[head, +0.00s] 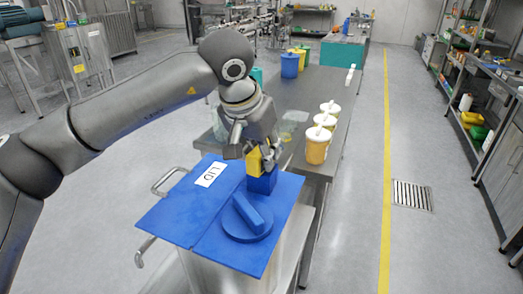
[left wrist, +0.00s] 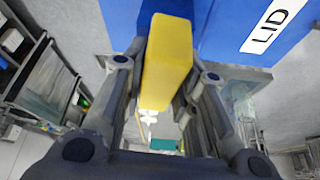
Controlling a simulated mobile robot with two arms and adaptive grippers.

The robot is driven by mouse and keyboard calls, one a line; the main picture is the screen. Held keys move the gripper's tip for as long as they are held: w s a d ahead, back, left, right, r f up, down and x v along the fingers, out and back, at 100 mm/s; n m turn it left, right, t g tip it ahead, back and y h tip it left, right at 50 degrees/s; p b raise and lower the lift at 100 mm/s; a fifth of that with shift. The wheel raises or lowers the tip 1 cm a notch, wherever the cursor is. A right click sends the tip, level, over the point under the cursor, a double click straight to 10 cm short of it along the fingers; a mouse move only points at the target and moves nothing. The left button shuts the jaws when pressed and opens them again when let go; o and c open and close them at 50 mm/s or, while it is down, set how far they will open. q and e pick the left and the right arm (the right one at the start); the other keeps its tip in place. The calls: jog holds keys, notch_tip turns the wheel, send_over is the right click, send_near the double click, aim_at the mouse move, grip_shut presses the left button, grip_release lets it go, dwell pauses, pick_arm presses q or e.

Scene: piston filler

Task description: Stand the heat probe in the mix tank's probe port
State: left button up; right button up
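The mix tank's blue lid (head: 170,215), labelled LID, lies on a metal tank at the front centre; the lid also shows in the left wrist view (left wrist: 225,30). A blue raised block (head: 263,182) stands at its back edge, seemingly the probe port. A yellow block, seemingly the heat probe's handle (head: 254,166), is right at the blue block. My left gripper (head: 258,150) is shut on it from above; in the left wrist view the yellow handle (left wrist: 167,60) sits between both fingers. The probe's lower part is hidden, so I cannot tell how deep it sits. My right gripper is not in view.
A round blue knob (head: 247,217) rises from the lid's front right. Metal handles (head: 168,181) stick out on the tank's left. Behind is a steel table with lidded orange tubs (head: 317,146) and a blue canister (head: 289,65).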

pick_arm(q)
jog(key=o, duration=0.5)
jog(key=v, duration=1.2)
dwell(0.4)
